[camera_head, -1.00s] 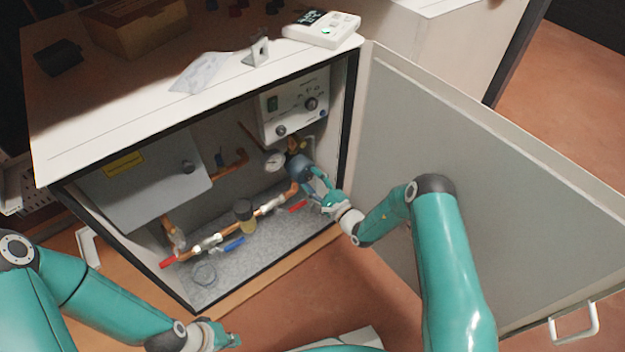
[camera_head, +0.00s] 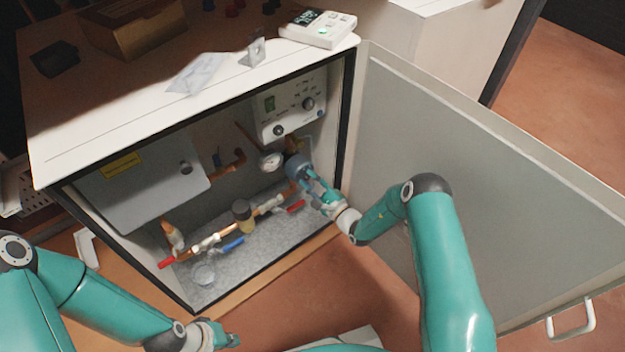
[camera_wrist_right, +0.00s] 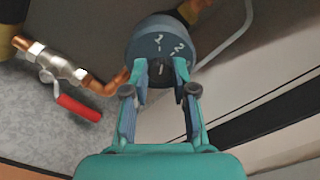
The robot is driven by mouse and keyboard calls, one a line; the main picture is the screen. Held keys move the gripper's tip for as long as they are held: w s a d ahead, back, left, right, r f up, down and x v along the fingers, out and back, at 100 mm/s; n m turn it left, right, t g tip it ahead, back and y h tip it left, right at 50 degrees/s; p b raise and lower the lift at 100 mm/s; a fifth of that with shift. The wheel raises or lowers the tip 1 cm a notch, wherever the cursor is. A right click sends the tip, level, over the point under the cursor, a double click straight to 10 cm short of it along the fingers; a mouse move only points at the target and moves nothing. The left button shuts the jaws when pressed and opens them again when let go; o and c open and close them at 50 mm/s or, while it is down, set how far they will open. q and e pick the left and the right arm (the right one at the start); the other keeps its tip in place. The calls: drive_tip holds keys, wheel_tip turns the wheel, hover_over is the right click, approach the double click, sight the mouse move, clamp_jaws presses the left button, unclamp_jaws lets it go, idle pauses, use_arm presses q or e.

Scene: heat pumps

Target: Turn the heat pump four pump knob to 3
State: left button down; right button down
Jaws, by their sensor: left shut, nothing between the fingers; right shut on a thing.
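The pump (camera_head: 297,164) is a round blue-grey body low at the right inside the open cabinet. In the right wrist view its round face (camera_wrist_right: 160,43) carries white digits, among them what look like a 1 and a 2. The pointer's setting cannot be made out. My right gripper (camera_head: 307,178) reaches the pump face. In the wrist view its fingertips (camera_wrist_right: 161,72) are closed on the dark knob (camera_wrist_right: 160,69) in the face's middle, which they largely hide. My left gripper (camera_head: 230,341) is shut and empty, outside the cabinet at the bottom of the head view.
The cabinet door (camera_head: 480,190) stands open on the right, beside my right arm. Pipes with a red-handled valve (camera_wrist_right: 78,107) run left of the pump. A gauge (camera_head: 271,162) and a white control box (camera_head: 290,105) are above. A grey box (camera_head: 145,185) hangs at left.

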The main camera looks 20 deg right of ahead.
drive_tip(key=m, duration=1.2)
drive_tip(key=shift+d+m, duration=0.15)
drive_tip(key=shift+m, duration=1.75)
drive_tip(key=shift+w+d, duration=0.1)
drive_tip(key=c, duration=1.1)
unclamp_jaws()
drive_tip(key=shift+o, duration=0.8)
